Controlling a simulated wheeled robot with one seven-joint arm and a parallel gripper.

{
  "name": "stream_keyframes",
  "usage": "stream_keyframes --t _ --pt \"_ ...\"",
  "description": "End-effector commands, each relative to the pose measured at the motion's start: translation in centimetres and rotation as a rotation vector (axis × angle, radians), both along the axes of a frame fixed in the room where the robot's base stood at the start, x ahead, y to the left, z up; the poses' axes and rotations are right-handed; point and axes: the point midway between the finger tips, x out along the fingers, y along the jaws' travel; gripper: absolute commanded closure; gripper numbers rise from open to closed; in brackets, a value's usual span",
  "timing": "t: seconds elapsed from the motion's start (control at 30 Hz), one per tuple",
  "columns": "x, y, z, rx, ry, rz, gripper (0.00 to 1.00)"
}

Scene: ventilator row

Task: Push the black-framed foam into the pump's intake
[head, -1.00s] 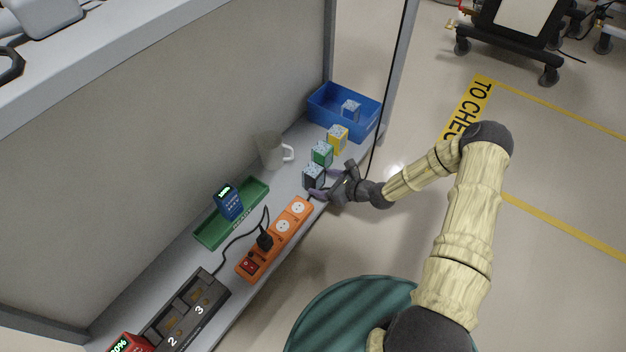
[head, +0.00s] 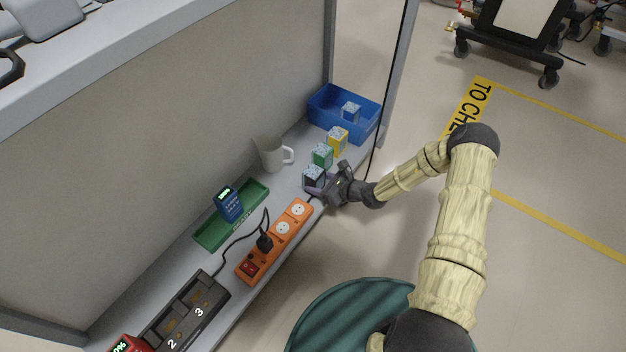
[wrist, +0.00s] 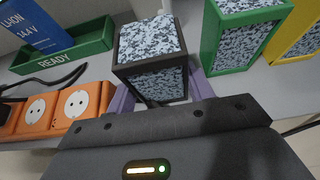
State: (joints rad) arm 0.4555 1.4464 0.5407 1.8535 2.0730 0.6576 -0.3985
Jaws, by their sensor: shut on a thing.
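The black-framed foam (head: 313,177) is a small cube of speckled grey foam in a black frame. It sits on the shelf, nearest me in a row of framed foams. My gripper (head: 322,184) reaches in from the right and is shut on it. In the wrist view the black-framed foam (wrist: 150,55) stands upright between my purple fingers, which show on both sides of its lower part. The pump and its intake cannot be made out in these views.
A green-framed foam (head: 322,155) and a yellow-framed foam (head: 337,138) stand just beyond. A blue bin (head: 318,110) holds another foam. A mug (head: 270,154), green tray (head: 210,238), orange power strip (head: 250,268) and charger (head: 205,318) line the shelf.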

Motion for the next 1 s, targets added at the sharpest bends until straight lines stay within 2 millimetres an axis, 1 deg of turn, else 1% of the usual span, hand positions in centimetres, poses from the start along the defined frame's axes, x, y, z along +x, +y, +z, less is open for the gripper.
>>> stream_keyframes --t 0.1,0.53,1.0 --pt "0.0 0.0 0.6 0.0 0.0 0.0 0.75" --pt "0.0 0.0 2.0 0.001 -0.001 0.0 0.75" --pt "0.0 -0.1 1.9 0.0 0.0 0.0 0.75"
